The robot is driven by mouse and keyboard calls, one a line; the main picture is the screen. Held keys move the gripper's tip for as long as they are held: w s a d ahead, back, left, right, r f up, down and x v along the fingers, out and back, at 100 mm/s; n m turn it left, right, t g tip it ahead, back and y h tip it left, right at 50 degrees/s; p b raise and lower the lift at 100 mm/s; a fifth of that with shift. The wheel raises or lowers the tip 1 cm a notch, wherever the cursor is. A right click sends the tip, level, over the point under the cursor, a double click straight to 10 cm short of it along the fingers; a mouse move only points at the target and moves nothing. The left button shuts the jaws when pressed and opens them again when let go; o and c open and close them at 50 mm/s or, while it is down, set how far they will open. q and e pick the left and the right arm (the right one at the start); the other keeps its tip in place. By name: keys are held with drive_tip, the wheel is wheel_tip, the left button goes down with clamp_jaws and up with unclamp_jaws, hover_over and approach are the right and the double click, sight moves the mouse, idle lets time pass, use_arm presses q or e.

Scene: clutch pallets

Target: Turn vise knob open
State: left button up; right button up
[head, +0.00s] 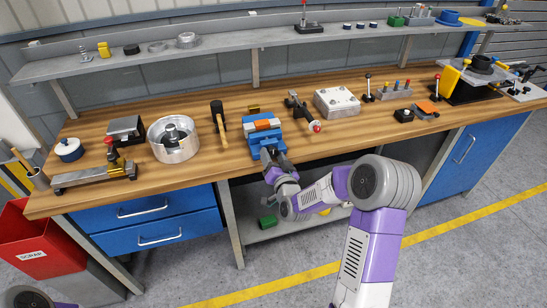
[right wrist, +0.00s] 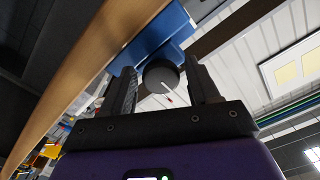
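The blue vise (head: 263,138) sits at the front edge of the wooden workbench, with an orange and grey part on top. In the right wrist view, the blue vise body (right wrist: 155,35) shows above a round black knob (right wrist: 163,78) with a white line on its face. My right gripper (head: 273,158) is at the vise's front, and hides the knob in the head view. In the right wrist view its two dark fingers (right wrist: 160,68) stand apart on either side of the knob, with a visible gap at the left finger. My left gripper is not in view.
Blue drawers (head: 145,207) are below left.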

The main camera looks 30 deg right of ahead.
drive_tip(key=shift+o, duration=0.4)
drive_tip(key=v, duration=0.7)
drive_tip(key=shift+s, duration=0.3)
drive_tip(key=s+a+f+n+g+y+p, duration=0.1)
drive_tip(key=s+a+f+g+y, duration=0.15)
drive_tip(key=a+f, duration=0.45)
drive_tip(key=s+a+f+n+g+y, duration=0.1)
drive_tip(key=a+f+n+g+y, duration=0.2)
drive_tip(key=f, duration=0.7)
drive_tip(key=s+a+f+n+g+y, duration=0.1)
drive_tip(key=s+a+f+g, duration=0.4)
drive_tip(key=s, duration=0.4)
drive_tip(key=s+a+f+n+g+y, duration=0.1)
drive_tip(key=s+a+f+g+y, duration=0.1)
drive_tip(key=s+a+f+g, duration=0.4)
drive_tip(key=s+a+f, duration=0.1)
drive_tip(key=s+f, duration=0.1)
drive_tip(key=s, duration=0.1)
drive_tip(key=shift+s+a+f+p, duration=0.25)
drive_tip(key=shift+a+p, duration=0.1)
drive_tip(key=shift+p, duration=0.05)
